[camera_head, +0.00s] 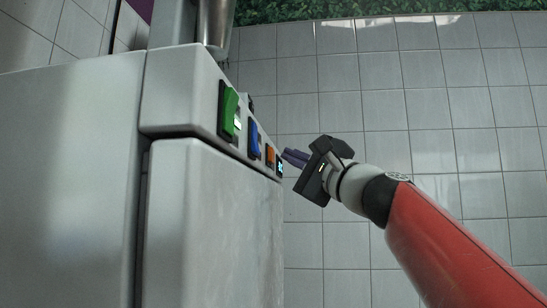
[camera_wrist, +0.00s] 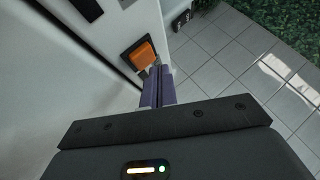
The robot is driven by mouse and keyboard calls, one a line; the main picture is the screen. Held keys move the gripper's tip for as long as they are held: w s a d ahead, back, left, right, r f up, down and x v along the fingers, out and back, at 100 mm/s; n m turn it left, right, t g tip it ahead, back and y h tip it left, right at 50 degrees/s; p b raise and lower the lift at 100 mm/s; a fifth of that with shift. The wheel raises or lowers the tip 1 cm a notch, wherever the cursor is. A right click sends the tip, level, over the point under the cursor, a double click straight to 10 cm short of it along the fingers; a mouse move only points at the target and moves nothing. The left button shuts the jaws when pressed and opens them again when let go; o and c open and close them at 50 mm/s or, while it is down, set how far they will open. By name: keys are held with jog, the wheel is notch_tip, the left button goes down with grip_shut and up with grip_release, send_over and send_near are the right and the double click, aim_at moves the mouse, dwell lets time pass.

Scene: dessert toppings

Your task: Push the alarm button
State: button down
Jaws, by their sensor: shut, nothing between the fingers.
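An orange button (camera_head: 270,156) in a dark frame is on the front panel of the white machine (camera_head: 185,95), farther along than a blue button (camera_head: 253,139) and a green button (camera_head: 231,112). No label naming the alarm button is readable. In the wrist view, the orange button (camera_wrist: 141,53) is just up and left of my fingertips. My gripper (camera_head: 287,153) is shut and empty, with its purple fingers pointing at the panel beside the orange button. In the wrist view my gripper (camera_wrist: 157,72) is close to the button's lower right edge; whether it touches is unclear.
A small lit display (camera_head: 279,166) is beside the orange button. A metal cylinder (camera_head: 215,25) stands on top of the machine. A small black part (camera_wrist: 181,20) sticks out beyond the panel in the wrist view. The tiled floor (camera_head: 420,110) is clear, with a green hedge (camera_head: 380,8) at its edge.

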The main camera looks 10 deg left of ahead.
jog(key=shift+d, duration=0.1)
jog(key=d, duration=0.4)
jog(key=shift+d, duration=0.4)
dwell(0.8)
jog(key=s+d+f+n+g+h, duration=0.1)
jog(key=s+f+n+g+h, duration=0.15)
jog(key=f, duration=0.75)
jog(key=s+d+f+n+g+h, duration=0.15)
jog(key=s+f+h, duration=0.25)
jog(key=f, duration=0.7)
jog(key=s+d+f+n+g+h, duration=0.1)
jog(key=s+f+n+h, duration=0.2)
jog(key=f, duration=0.7)
jog(key=s+d+f+n+g+h, duration=0.1)
jog(key=s+d+f+h, duration=0.1)
jog(key=s+f, duration=0.3)
jog(key=s+d+f+n+g+h, duration=0.2)
jog(key=s+d+f+h, duration=0.1)
jog(key=f, duration=0.8)
jog(key=s+d+f+n+g+h, duration=0.1)
jog(key=s+d+f+n+h, duration=0.1)
jog(key=s+d+f, duration=0.3)
jog(key=s+f, duration=0.3)
jog(key=f, duration=0.1)
jog(key=shift+g, duration=0.4)
jog(key=shift+h, duration=0.25)
